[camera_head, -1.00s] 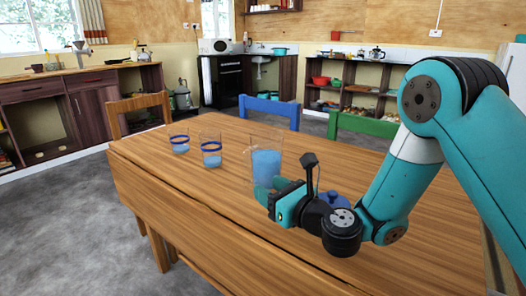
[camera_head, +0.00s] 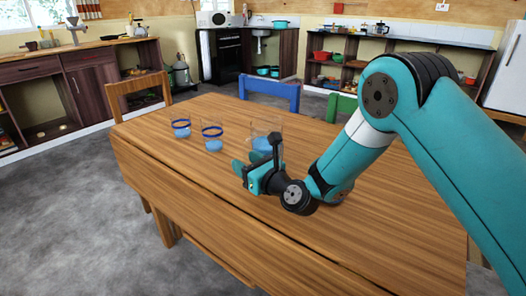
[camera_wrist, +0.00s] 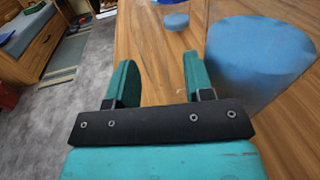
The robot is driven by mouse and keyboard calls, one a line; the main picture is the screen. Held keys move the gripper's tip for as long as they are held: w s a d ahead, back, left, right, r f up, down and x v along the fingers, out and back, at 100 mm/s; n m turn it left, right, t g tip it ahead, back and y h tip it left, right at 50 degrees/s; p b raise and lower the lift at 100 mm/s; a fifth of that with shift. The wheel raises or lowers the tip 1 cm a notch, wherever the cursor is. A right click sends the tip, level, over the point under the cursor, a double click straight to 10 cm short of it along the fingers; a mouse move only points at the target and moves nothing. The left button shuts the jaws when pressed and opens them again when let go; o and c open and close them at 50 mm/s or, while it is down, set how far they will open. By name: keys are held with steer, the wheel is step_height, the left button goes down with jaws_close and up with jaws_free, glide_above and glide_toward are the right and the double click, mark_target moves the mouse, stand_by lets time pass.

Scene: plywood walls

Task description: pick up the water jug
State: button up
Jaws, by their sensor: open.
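The water jug (camera_head: 270,124) is a clear vessel with blue water, upright on the wooden table. My gripper partly hides its lower part in the head view. In the wrist view the blue water of the jug (camera_wrist: 262,55) fills the upper right, beyond and outside my right finger. My gripper (camera_head: 247,163) is low over the table in front of the jug and slightly left of it. I cannot tell whether the right finger touches the jug.
Two blue-banded glasses with blue water, one farther left (camera_head: 181,128) and one nearer (camera_head: 212,138), stand left of the jug. A blue chair (camera_head: 270,93) and a green chair (camera_head: 341,105) are behind the table, a wooden chair (camera_head: 138,92) at its left. The table's front right is clear.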

jaws_close()
steer(key=shift+r, duration=0.1)
steer(key=shift+r, duration=0.1)
